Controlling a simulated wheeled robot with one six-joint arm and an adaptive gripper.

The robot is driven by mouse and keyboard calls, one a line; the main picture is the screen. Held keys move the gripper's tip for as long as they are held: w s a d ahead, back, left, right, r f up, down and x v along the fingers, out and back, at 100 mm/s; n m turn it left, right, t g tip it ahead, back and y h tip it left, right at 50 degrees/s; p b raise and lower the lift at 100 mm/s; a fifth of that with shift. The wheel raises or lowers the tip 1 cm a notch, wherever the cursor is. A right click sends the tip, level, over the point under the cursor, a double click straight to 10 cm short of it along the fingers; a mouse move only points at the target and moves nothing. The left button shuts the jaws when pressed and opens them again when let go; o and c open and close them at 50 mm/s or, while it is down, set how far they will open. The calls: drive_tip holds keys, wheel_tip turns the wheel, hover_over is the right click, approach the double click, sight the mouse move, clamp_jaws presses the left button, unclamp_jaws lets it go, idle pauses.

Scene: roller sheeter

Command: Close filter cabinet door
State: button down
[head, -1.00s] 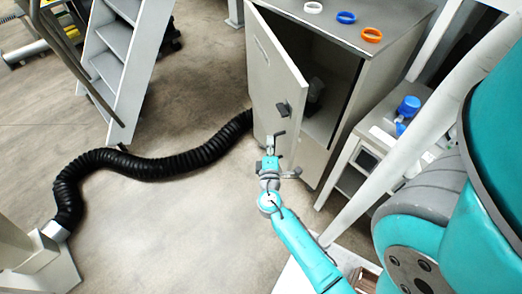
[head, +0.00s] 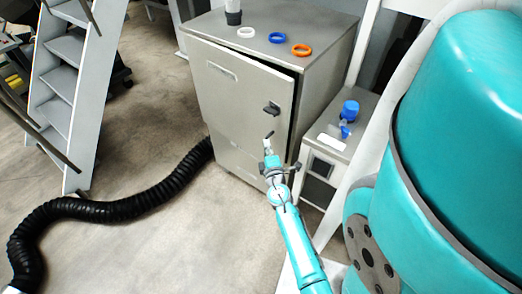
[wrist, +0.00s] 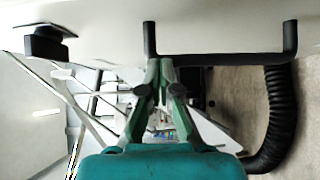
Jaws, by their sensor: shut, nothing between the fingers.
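The filter cabinet door (head: 237,95) is a pale grey panel, standing nearly shut. A narrow dark gap shows along its top and right edges. A black latch (head: 271,108) sits near its right edge, and a black block that looks like it shows in the wrist view (wrist: 48,41). My gripper (head: 267,146) is in front of the door's lower right part. In the wrist view, my fingers (wrist: 160,66) are together and empty beside a black bar (wrist: 222,59) near a pale surface. I cannot tell whether they touch it.
White, blue and orange rings (head: 302,50) lie on the cabinet top (head: 325,28). A small side unit (head: 331,160) with a blue-capped item (head: 350,108) stands close on the right. A black hose (head: 95,211) crosses the floor at left, near a stepladder (head: 85,75). Floor in front is clear.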

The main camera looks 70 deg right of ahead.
drive_tip(key=shift+s+d, duration=0.25)
drive_tip(key=shift+d, duration=0.2)
idle(0.3)
drive_tip(key=v, duration=1.2)
drive_tip(key=shift+f, duration=0.1)
